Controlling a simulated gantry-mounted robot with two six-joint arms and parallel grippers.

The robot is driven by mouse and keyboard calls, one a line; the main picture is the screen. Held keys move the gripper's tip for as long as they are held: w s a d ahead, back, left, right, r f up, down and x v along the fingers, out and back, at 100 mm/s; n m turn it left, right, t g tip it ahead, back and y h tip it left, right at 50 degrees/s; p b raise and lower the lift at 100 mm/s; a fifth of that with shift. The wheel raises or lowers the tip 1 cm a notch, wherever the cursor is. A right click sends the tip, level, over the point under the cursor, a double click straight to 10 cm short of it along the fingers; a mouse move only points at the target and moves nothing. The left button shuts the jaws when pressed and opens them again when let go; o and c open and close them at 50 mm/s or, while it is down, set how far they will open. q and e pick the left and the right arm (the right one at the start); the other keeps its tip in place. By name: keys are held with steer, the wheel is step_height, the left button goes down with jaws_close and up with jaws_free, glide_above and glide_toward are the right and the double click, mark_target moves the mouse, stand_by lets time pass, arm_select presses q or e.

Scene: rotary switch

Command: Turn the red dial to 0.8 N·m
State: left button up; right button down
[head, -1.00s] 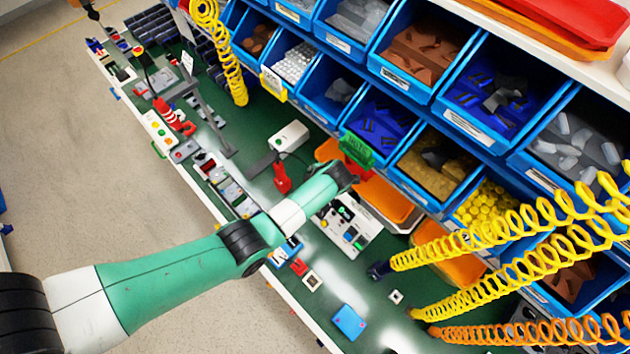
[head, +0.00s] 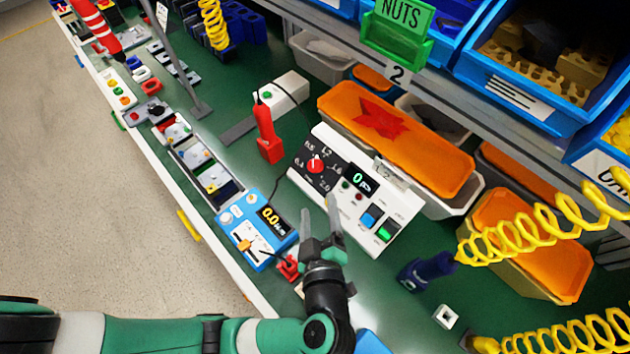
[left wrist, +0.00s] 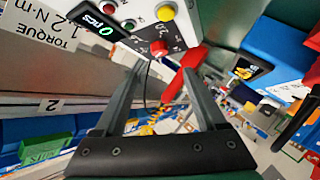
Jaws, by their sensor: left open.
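The red dial (head: 315,165) sits on the black scale of a white control box (head: 395,205) in the middle of the head view. Printed numbers ring it, among them 0.4, 1.2 and 2.0. Its pointer is too small to read surely. My left gripper (head: 320,205) is open and empty, in front of the box and apart from the dial. In the left wrist view the dial (left wrist: 158,47) shows beyond and between the open fingers (left wrist: 163,72). My right gripper is not in view.
A red screwdriver (head: 267,135) stands left of the box. A blue meter (head: 262,228) reading 0.0 lies at front left. An orange-lidded bin (head: 440,150) is behind the box. A dark blue tool (head: 425,268) on a yellow coil is at right. Green bench is clear between gripper and box.

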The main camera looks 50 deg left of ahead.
mark_target(315, 168)
arm_select(q)
steer(key=b+x, duration=0.5)
steer(key=x, duration=0.5)
steer(key=shift+w+a+f, duration=0.2)
steer(key=shift+a, duration=0.1)
steer(key=shift+w+a, duration=0.3)
steer(key=shift+a, duration=0.05)
steer(key=shift+r, duration=0.1)
jaws_close()
